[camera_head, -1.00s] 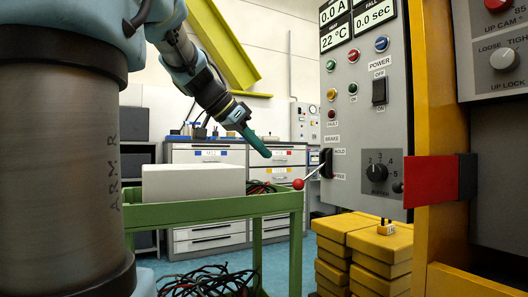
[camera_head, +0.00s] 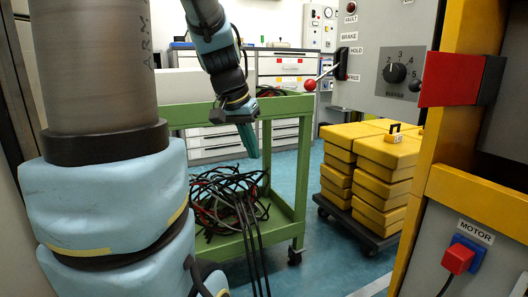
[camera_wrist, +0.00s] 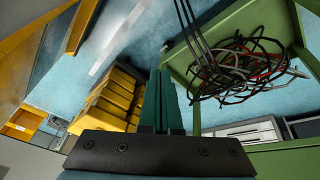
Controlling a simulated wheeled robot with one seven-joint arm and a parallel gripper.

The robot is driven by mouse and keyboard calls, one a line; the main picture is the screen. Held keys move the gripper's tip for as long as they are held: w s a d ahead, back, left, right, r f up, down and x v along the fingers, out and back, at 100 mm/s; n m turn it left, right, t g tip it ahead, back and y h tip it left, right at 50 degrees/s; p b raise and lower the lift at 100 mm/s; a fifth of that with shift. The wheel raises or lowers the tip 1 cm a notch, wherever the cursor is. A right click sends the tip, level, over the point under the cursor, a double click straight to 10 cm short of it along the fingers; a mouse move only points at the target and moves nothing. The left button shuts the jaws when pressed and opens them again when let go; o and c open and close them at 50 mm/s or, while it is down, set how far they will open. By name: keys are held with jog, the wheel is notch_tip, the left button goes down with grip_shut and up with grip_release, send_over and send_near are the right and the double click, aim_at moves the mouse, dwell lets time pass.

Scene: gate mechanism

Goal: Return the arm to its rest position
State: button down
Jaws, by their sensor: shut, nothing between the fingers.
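My gripper (camera_head: 249,140) is shut and empty, its green fingers pointing down in front of the green cart. In the wrist view the closed fingers (camera_wrist: 163,92) show side by side with nothing between them. My arm comes down from the top of the head view to the gripper. The brake lever with its red ball (camera_head: 310,85) is to the right of the gripper and apart from it.
A green cart (camera_head: 290,218) carries tangled cables (camera_head: 215,205) on its lower shelf. Yellow boxes (camera_head: 390,155) are stacked on a dolly at right. A grey control panel (camera_head: 385,40) and yellow post (camera_head: 440,170) stand at right. Blue floor (camera_head: 330,255) is open between cart and dolly.

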jog(key=s+a+f+n+g+y+p, duration=0.1)
jog(key=s+a+f+n+y, duration=0.25)
jog(key=s+f, duration=0.75)
notch_tip(320, 180, up, 36)
jog(key=w+p, duration=0.1)
jog(key=p, duration=3.5)
jog(key=shift+w+a+f+h+p, duration=0.15)
jog(key=shift+w+f+h+p, duration=0.1)
jog(key=shift+h+p, duration=0.15)
